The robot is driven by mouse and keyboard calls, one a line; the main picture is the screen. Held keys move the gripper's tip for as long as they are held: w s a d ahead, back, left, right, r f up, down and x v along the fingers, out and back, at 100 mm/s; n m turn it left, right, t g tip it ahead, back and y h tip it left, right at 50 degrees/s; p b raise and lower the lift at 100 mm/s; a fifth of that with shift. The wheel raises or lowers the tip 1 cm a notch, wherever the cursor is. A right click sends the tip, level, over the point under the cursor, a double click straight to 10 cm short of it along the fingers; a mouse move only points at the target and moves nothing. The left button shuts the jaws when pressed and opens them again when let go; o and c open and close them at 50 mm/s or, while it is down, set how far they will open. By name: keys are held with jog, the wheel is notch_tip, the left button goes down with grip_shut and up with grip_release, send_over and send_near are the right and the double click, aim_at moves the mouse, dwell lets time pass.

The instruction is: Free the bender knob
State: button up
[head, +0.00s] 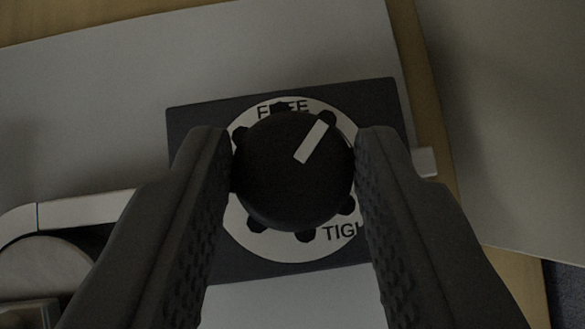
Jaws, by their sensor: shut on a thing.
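The bender knob (290,185) is a round black knob with lobes at its edge and a white pointer mark. The mark points up and to the right, to the right of the word FREE. The knob sits over a white dial (262,241) on a dark square plate (190,115). The dial reads FREE at the top and TIGHT, partly hidden, at the lower right. My gripper (294,165) is shut on the knob, with one finger at its left side and one at its right. The fingers hide parts of the plate and dial.
A pale grey board (120,90) lies around the plate, with a wooden edge (440,120) to its right. A light bar (85,211) and a round grey part (45,268) are at the lower left. A grey surface (520,120) lies at the right.

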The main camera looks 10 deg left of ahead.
jog(key=shift+w+d+n+y+b, duration=0.15)
jog(key=shift+n+y+b, duration=0.4)
jog(key=shift+n+y, duration=0.4)
jog(key=n+b, duration=0.1)
jog(key=b, duration=0.1)
jog(key=n+g+y+b, duration=0.1)
jog(key=b, duration=0.1)
jog(key=n+b, duration=0.1)
jog(key=b, duration=0.2)
jog(key=shift+d+f+g+y, duration=0.25)
jog(key=shift+d+g+y, duration=0.05)
jog(key=shift+y, duration=0.05)
jog(key=n+y+b, duration=0.1)
jog(key=n+b, duration=0.1)
jog(key=b, duration=0.1)
jog(key=shift+w+d+g, duration=0.1)
jog(key=shift+d+g, duration=0.05)
jog(key=shift+g, duration=0.25)
jog(key=shift+r+n+b, duration=0.15)
jog(key=shift+n+b, duration=0.1)
jog(key=shift+b, duration=0.4)
jog(key=shift+d+r+n+y+b, duration=0.1)
jog(key=shift+r+n+y+b, duration=0.05)
jog(key=shift+n+y+b, duration=0.2)
jog(key=o, duration=1)
jog(key=shift+g, duration=0.3)
